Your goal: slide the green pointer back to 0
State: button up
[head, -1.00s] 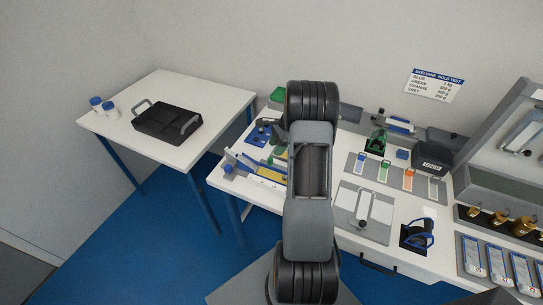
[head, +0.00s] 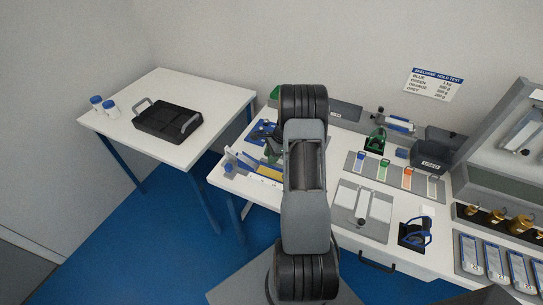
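The green pointer is too small to make out. A green-ended strip (head: 383,170) lies on a grey mat (head: 409,182), between a blue-ended and an orange-ended strip. A green holder (head: 376,141) stands behind the mat. My arm crosses the middle of the view and hides part of the bench. A dark shape (head: 264,132) at the arm's left, over the blue plate, looks like part of my gripper end. Its fingers cannot be made out, nor whether they hold anything.
A side table (head: 222,100) on the left bears a black tray (head: 150,128) and white bottles with blue caps. A blue and yellow device is at the bench's left end. Brass weights (head: 494,214) and labelled blocks stand at the right. Blue floor lies between the tables.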

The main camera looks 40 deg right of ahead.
aim_at(262, 159)
grip_shut()
jog(key=shift+w, duration=0.1)
jog(key=w, duration=0.1)
jog(key=w+a, duration=0.1)
jog(key=w+b, duration=0.1)
jog(key=shift+a, duration=0.3)
jog(key=shift+w+a+r, duration=0.1)
jog(key=shift+w+r, duration=0.05)
jog(key=shift+w, duration=0.05)
jog(key=shift+c, duration=0.8)
grip_release()
jog(key=o, duration=0.3)
jog(key=shift+w+a, duration=0.1)
jog(key=shift+w, duration=0.05)
jog(key=shift+o, duration=0.6)
